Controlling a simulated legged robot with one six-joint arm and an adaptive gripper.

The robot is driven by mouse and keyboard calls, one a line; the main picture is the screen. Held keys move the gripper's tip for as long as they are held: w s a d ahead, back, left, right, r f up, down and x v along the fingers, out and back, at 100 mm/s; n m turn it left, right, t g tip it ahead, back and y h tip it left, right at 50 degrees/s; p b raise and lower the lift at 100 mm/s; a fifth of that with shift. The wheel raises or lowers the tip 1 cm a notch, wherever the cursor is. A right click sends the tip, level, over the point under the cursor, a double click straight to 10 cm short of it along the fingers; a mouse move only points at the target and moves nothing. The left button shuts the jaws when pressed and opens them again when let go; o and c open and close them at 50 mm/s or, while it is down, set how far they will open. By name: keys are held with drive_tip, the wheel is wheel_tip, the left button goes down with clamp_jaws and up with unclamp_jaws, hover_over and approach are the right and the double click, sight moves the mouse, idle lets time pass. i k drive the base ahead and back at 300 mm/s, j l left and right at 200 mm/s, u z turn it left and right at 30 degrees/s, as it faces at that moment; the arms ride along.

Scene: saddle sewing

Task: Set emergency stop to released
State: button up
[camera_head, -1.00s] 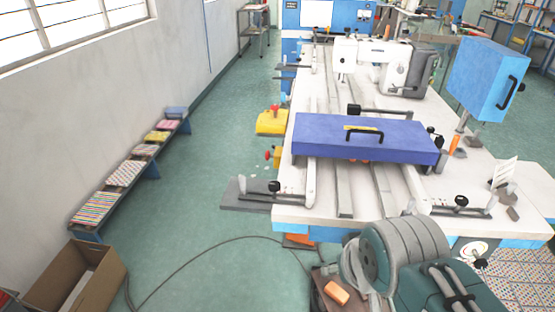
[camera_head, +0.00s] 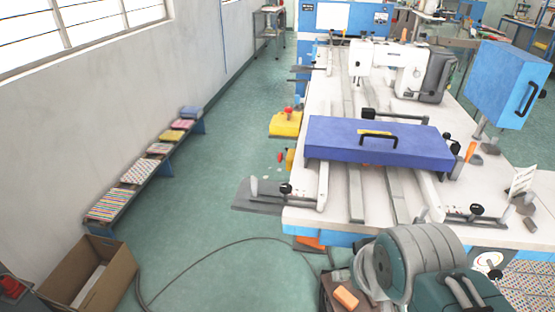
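A yellow box (camera_head: 286,124) with a red knob (camera_head: 288,110) on top sits at the left side of the white sewing machine table (camera_head: 300,216). Nearer, a second yellow part (camera_head: 290,159) with a red round knob (camera_head: 280,157) facing left sticks out from the same side. Either could be the emergency stop; I cannot tell which, nor whether it is pressed or released. My gripper is not in view.
A blue cover with a black handle (camera_head: 350,152) lies across the table. A green-grey motor (camera_head: 420,258) stands in front. A low bench (camera_head: 165,168) and cardboard box (camera_head: 90,290) line the left wall.

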sight(280, 157)
drive_tip(key=i+j, duration=0.1)
drive_tip(key=j, duration=0.25)
drive_tip(key=i+j+z, duration=0.1)
drive_tip(key=j, duration=0.25)
drive_tip(key=i+j, duration=0.1)
drive_tip(key=j, duration=0.25)
drive_tip(key=i+j+z, duration=0.1)
drive_tip(key=j, duration=0.25)
drive_tip(key=i+j+z, duration=0.1)
drive_tip(key=i, duration=0.3)
drive_tip(key=i+j+z, duration=0.1)
drive_tip(key=i, duration=0.3)
drive_tip(key=i+j+z, duration=0.1)
drive_tip(key=i+j, duration=0.2)
drive_tip(key=i, duration=0.1)
